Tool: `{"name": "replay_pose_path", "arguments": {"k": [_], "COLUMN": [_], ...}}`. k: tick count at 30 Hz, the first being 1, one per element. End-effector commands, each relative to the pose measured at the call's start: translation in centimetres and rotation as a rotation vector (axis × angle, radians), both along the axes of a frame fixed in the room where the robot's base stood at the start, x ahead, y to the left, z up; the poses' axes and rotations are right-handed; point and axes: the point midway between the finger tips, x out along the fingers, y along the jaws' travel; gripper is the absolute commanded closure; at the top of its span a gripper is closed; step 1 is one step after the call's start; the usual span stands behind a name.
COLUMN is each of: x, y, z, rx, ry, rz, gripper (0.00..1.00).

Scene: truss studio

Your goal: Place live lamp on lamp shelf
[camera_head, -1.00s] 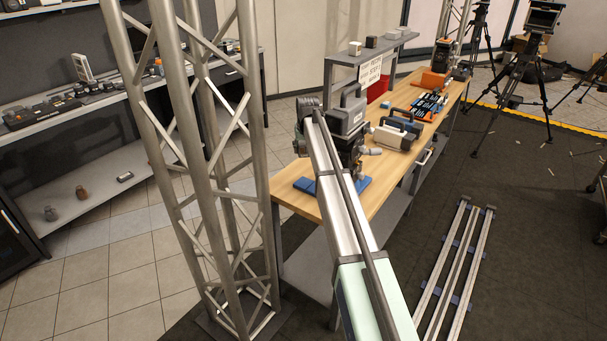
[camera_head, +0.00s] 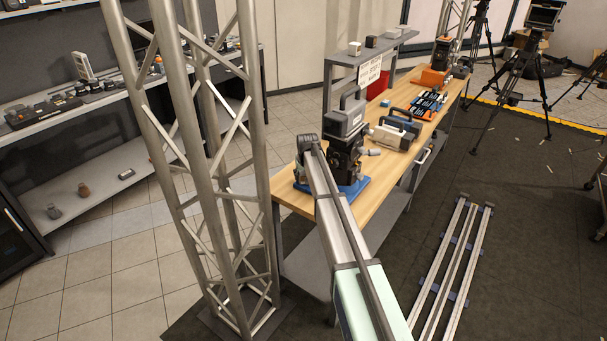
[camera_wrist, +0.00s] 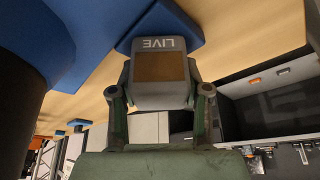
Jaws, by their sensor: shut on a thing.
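The live lamp (camera_wrist: 160,80) is a small grey box with a brownish face panel. Its "LIVE" label shows upside down in the wrist view. My gripper (camera_wrist: 160,92) is shut on it, one finger on each side. A blue pad (camera_wrist: 175,22) lies just behind the lamp; I cannot tell whether they touch. In the head view my gripper (camera_head: 300,176) hangs low at the bench's near left end, and the lamp cannot be made out there. A raised grey shelf (camera_head: 345,60) carries several small boxes and a sign; I cannot tell whether it is the lamp shelf.
A dark device with a grey handled case (camera_head: 343,118) stands on a blue base (camera_head: 355,188) close right of my gripper. Another handled case (camera_head: 395,132) and a blue tool tray (camera_head: 428,102) lie farther along the wooden bench (camera_head: 385,175). A truss tower (camera_head: 200,150) stands at left.

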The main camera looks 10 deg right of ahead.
Motion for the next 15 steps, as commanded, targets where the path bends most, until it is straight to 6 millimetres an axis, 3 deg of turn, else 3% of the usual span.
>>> {"name": "replay_pose_path", "arguments": {"k": [9,10,11,12,15], "x": [0.03,0.02,0.03,0.03,0.02], "y": [0.0,0.0,0.0,0.0,0.0], "z": [-0.32,-0.26,-0.22,-0.22,-0.21], "rx": [0.0,0.0,0.0,0.0,0.0], "ry": [-0.001,-0.001,-0.001,-0.001,-0.001], "rz": [0.0,0.0,0.0,0.0,0.0], "gripper": [0.88,0.46,0.35,0.28,0.28]}}
